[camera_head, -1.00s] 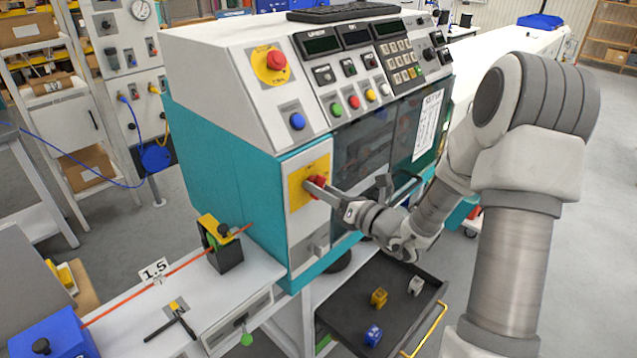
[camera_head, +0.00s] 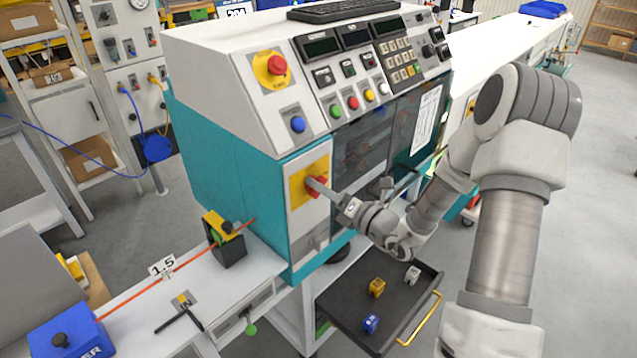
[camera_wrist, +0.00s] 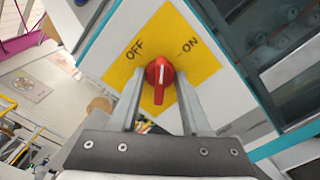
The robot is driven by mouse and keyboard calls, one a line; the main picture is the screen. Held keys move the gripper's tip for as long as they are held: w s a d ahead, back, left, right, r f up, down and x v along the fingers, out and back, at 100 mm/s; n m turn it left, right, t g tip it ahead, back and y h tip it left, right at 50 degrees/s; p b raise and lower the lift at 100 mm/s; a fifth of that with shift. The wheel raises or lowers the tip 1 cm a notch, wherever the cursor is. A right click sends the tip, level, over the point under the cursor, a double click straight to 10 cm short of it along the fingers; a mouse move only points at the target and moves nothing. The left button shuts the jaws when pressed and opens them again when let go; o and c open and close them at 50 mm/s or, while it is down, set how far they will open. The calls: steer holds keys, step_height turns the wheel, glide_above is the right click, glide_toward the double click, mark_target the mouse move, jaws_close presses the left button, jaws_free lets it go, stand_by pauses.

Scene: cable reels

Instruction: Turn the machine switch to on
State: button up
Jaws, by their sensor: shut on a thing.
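The machine switch is a red rotary knob (camera_wrist: 160,73) on a yellow plate (camera_wrist: 192,45) marked OFF on the left and ON on the right in the wrist view. The knob's white pointer line stands between the two words. In the head view the red knob (camera_head: 315,187) and the yellow plate (camera_head: 298,196) are on the machine's front panel. My gripper (camera_wrist: 158,85) is at the knob, with one finger on each side of it, shut on it. In the head view my gripper (camera_head: 322,189) hides part of the knob.
The teal and white machine (camera_head: 215,150) carries buttons and a red emergency stop (camera_head: 276,65) above the switch. A black tray (camera_head: 350,305) with small blocks sits below my arm. A white bench (camera_head: 150,310) stands at left.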

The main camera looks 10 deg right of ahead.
steer(key=shift+r+m+p, duration=0.1)
steer(key=shift+m+p, duration=1.9)
steer(key=shift+p, duration=0.1)
steer(key=m, duration=0.2)
steer(key=shift+m, duration=0.4)
steer(key=o, duration=0.9)
steer(key=shift+o, duration=0.2)
steer(key=v, duration=0.8)
